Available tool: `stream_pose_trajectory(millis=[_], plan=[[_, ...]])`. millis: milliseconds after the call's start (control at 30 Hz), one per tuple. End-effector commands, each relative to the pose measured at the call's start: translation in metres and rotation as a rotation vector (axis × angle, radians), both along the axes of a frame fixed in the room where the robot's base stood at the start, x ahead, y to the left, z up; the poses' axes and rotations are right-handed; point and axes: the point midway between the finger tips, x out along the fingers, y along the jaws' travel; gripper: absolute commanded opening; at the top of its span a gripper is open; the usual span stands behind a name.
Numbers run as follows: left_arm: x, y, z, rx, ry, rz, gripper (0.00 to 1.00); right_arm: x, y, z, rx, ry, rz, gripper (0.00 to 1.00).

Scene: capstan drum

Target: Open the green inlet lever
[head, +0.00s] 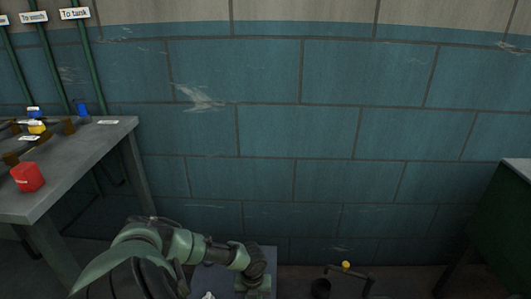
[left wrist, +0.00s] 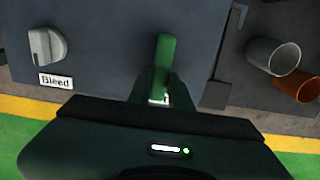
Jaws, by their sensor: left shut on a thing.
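The green inlet lever (left wrist: 167,52) stands up from a grey panel (left wrist: 105,65) in the left wrist view. My left gripper (left wrist: 160,90) is at its lower part, shut on it, and the gripper body hides the area below. In the head view my left arm reaches in from the lower left to a grey-blue surface (head: 264,254) at the bottom; its fingertips and the lever cannot be made out there. My right gripper is not in view.
A grey knob (left wrist: 47,45) beside a "Bleed" label (left wrist: 56,81) is left of the lever. Grey (left wrist: 272,56) and orange (left wrist: 298,86) cups are right of the panel. A bench (head: 85,165) with a red block (head: 27,177) stands left; a yellow-topped fitting (head: 346,266) is low, right of my arm.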

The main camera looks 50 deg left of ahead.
Motion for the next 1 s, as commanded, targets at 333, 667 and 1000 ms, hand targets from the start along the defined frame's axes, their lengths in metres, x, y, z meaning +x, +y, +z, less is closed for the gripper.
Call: stream_pose_trajectory(millis=[333,667,1000], plan=[[-0.0074,0.0022,-0.0008,-0.004,0.002,-0.017,0.0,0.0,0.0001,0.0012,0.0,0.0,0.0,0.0],[-0.0073,0.0023,-0.0009,-0.004,0.002,-0.017,0.42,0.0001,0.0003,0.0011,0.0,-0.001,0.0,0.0],[-0.0063,0.0042,0.0033,-0.001,0.0,-0.013,0.42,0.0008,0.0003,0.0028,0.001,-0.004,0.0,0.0]])
